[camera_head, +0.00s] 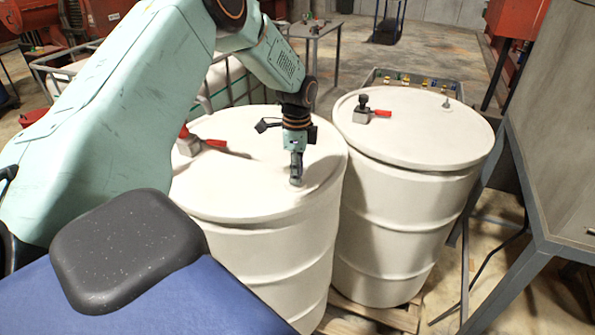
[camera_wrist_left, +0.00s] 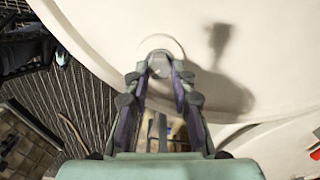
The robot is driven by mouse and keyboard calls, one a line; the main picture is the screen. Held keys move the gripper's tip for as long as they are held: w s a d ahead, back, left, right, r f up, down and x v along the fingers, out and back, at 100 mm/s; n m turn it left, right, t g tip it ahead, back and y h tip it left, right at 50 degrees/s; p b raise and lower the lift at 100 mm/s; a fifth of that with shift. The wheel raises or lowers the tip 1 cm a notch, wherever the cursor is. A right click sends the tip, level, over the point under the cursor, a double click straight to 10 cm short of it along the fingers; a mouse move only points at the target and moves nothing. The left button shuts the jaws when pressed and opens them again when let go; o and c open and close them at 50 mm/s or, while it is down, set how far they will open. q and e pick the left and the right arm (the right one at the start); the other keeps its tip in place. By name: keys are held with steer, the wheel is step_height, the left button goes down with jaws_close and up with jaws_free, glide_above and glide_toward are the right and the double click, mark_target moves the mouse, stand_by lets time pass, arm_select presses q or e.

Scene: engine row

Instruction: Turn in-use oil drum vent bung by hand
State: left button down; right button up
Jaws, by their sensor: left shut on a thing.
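Two white drums stand side by side: the left drum (camera_head: 240,190) and the right drum (camera_head: 420,150). My left gripper (camera_head: 296,180) points down at the near right part of the left drum's lid and is shut on the small grey vent bung (camera_head: 295,182). In the left wrist view the bung (camera_wrist_left: 159,62) sits between the fingertips (camera_wrist_left: 160,72) on the white lid (camera_wrist_left: 240,50). The fingers hide part of the bung, so its turn angle cannot be told. My right gripper is not in view.
A red-handled valve (camera_head: 190,141) stands on the left drum's lid. Another valve (camera_head: 362,110) and a small bung (camera_head: 446,103) are on the right drum. Both drums stand on a wooden pallet (camera_head: 375,315). A grey cabinet (camera_head: 555,130) stands close at right.

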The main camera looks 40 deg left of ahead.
arm_select(q)
steer(key=m, duration=0.5)
steer(key=shift+w+a+r+m+b, duration=0.1)
steer(key=shift+r+m+b, duration=0.15)
steer(key=shift+m+b, duration=0.15)
steer(key=m, duration=0.5)
steer(key=m+b, duration=0.1)
steer(key=m, duration=0.3)
steer(key=shift+a+m, duration=0.1)
steer(key=shift+m, duration=0.3)
steer(key=shift+s+m+b, duration=0.2)
steer(key=shift+m+b, duration=0.1)
steer(key=shift+m, duration=2.3)
steer(key=c, duration=1.5)
jaws_free()
steer(key=shift+c, duration=0.2)
steer(key=o, duration=0.4)
steer(key=shift+s, duration=0.2)
steer(key=shift+f, duration=0.1)
